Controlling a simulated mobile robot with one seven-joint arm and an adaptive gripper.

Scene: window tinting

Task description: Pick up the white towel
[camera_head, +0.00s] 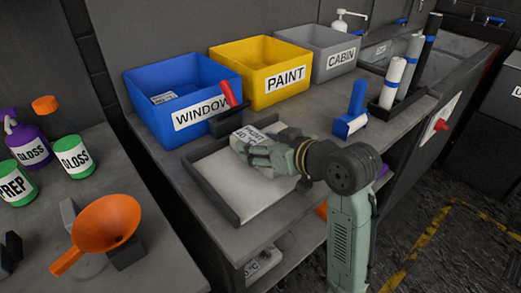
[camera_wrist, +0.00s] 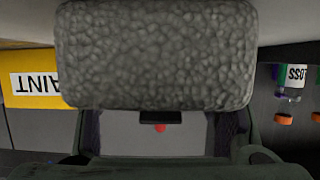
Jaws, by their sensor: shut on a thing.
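The white towel (camera_head: 249,134) is a thick folded pad with dark lettering on its top, partly covered by my gripper in the head view. My gripper (camera_head: 250,147) is shut on it above the tray (camera_head: 228,214). In the wrist view the towel (camera_wrist: 155,55) fills the upper middle as a grey, bumpy block across my fingers. The exact gap between the towel and the tray cannot be told.
A blue WINDOW bin (camera_head: 150,119), yellow PAINT bin (camera_head: 252,85) and grey CABIN bin (camera_head: 307,68) stand behind. A red-handled tool (camera_head: 228,93) leans by the blue bin. A blue tool (camera_head: 352,112) and film rolls (camera_head: 392,82) stand to the right.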

